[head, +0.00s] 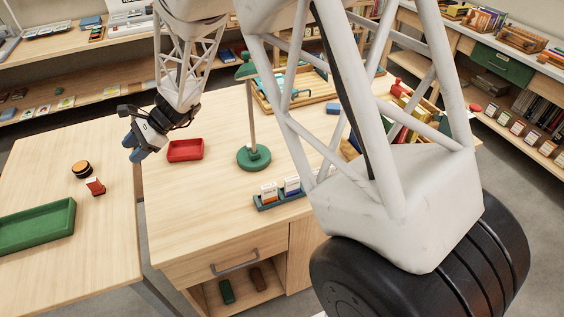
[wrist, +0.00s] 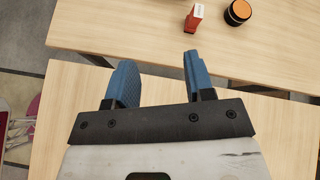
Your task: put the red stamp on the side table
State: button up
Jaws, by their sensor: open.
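A small red block with a white label, which looks like the red stamp (head: 95,187), is on the left table, which I take to be the side table (head: 100,240). It also shows at the top of the wrist view (wrist: 194,20). My gripper (head: 132,147) has blue fingers and hangs near the left edge of the desk, to the right of the stamp and apart from it. In the wrist view its fingers (wrist: 157,66) are spread with nothing between them. Table edges and the gap between the tables show below them.
A black round pot with an orange top (head: 82,169) stands close to the stamp, and a green tray (head: 38,226) lies nearby. The desk (head: 200,215) carries a red tray (head: 186,150), a green lamp (head: 254,157) and a blue holder (head: 280,199) with two labelled blocks.

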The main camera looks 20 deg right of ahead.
jog(key=s+d+r+n+h, duration=0.2)
jog(key=s+d+r+n, duration=0.1)
jog(key=s+d+r, duration=0.4)
jog(key=s+d+r+n+h, duration=0.3)
jog(key=s+d+r+n, duration=0.1)
jog(key=s+d, duration=0.4)
jog(key=s+d+r+n+t+h, duration=0.1)
jog(key=s+d+r+n+h, duration=0.1)
jog(key=s+d, duration=0.6)
jog(key=s+d+r+n+t+h, duration=0.2)
jog(key=s+d+n+h, duration=0.2)
jog(key=s+d, duration=0.4)
jog(key=s, duration=0.4)
jog(key=shift+s+d+t+h, duration=0.25)
jog(key=shift+s+t+h, duration=0.05)
jog(key=shift+s+h, duration=0.1)
